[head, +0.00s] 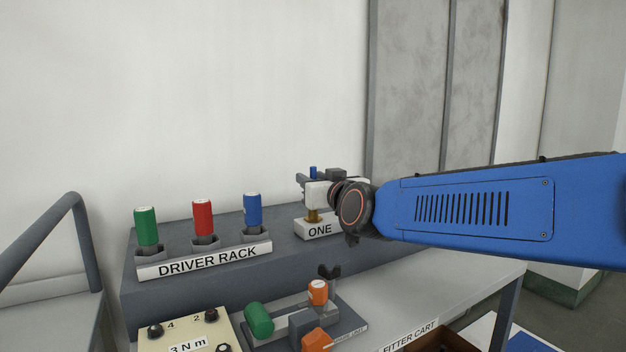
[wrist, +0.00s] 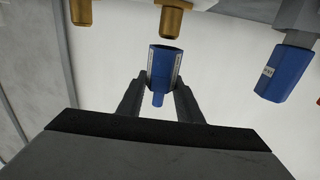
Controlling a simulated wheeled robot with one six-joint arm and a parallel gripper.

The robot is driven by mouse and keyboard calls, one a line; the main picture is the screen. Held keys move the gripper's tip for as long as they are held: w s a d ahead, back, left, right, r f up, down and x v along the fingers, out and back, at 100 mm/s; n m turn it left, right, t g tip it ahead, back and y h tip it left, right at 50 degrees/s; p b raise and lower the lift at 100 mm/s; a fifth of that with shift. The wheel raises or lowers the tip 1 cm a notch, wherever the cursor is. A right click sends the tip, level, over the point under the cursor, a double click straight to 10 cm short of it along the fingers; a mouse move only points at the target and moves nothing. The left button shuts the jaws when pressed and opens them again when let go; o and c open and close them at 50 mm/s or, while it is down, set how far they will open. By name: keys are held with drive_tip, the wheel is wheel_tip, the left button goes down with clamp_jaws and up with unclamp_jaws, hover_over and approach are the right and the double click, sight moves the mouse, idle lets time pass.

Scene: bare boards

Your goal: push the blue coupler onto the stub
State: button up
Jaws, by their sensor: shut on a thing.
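The blue coupler (wrist: 164,68) is between my two fingers in the wrist view, and my gripper (wrist: 160,88) is shut on it. In the head view only a small blue top of the coupler (head: 313,171) shows above my gripper (head: 315,190). A brass stub (head: 313,216) stands on the block labelled ONE (head: 319,230), just below the gripper. In the wrist view the brass stub (wrist: 171,22) has its end close to the coupler's wide end, roughly in line, with a thin gap visible. A second brass post (wrist: 81,12) is beside it.
Left of the ONE block, the driver rack (head: 205,262) holds green, red and blue drivers (head: 253,210). The blue driver also shows in the wrist view (wrist: 284,72). In front are a fixture with green and orange knobs (head: 318,292) and a cream torque box (head: 185,335).

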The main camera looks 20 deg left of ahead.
drive_tip(key=shift+f, duration=1.9)
drive_tip(key=o, duration=1.2)
drive_tip(key=shift+f, duration=0.1)
drive_tip(key=v, duration=1.7)
drive_tip(key=shift+s+d, duration=0.1)
drive_tip(key=shift+d, duration=0.1)
